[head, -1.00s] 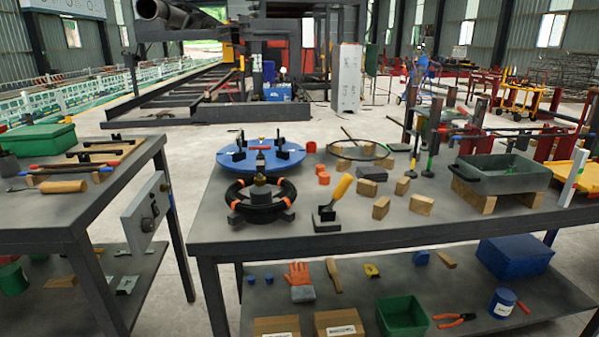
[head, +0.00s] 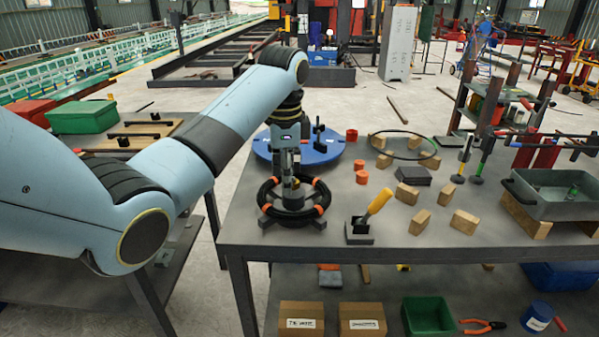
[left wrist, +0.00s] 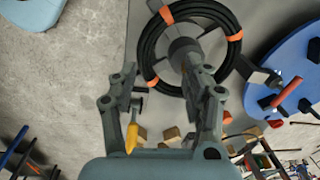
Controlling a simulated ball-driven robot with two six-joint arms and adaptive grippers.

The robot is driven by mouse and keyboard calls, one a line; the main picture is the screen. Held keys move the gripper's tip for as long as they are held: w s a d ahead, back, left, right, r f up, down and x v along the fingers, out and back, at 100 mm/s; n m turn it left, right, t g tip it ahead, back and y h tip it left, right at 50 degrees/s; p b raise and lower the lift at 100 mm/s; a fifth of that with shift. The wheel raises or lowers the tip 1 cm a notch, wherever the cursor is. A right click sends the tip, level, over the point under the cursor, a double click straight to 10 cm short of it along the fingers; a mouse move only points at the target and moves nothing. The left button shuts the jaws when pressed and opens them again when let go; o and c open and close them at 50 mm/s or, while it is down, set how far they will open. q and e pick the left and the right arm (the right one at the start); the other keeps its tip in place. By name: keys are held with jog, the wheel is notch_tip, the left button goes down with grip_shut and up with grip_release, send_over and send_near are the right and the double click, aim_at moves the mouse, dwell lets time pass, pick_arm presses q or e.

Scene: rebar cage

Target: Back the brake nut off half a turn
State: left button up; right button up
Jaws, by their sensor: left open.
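A black coil with orange bands (head: 319,209) lies around a stand near the front left of the table. The stand's grey post (left wrist: 184,48) rises in the coil's middle in the left wrist view. I cannot clearly make out the brake nut; the gripper covers the post's top in the head view. My left gripper (head: 291,172) is over the post, pointing down. In the left wrist view its two fingers (left wrist: 168,74) are spread apart, with the post's end between or just beyond them; contact cannot be told. My right gripper is not in view.
A blue disc (head: 330,150) with black clamps stands just behind the coil. A yellow-handled tool (head: 378,202) stands on a dark block right of it. Wooden blocks (head: 420,222), orange cups (head: 361,177) and a grey tray (head: 560,208) are further right.

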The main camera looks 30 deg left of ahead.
aim_at(293, 180)
pick_arm(q)
jog(key=w+a+r+m, duration=0.2)
jog(key=w+r, duration=0.3)
jog(key=r, duration=0.2)
jog(key=shift+g+h, duration=0.3)
jog(key=shift+g, duration=0.1)
jog(key=f, duration=1.1)
jog(key=shift+w+d+b, duration=0.15)
jog(key=shift+w+b, duration=0.05)
jog(key=shift+b, duration=0.15)
grip_shut()
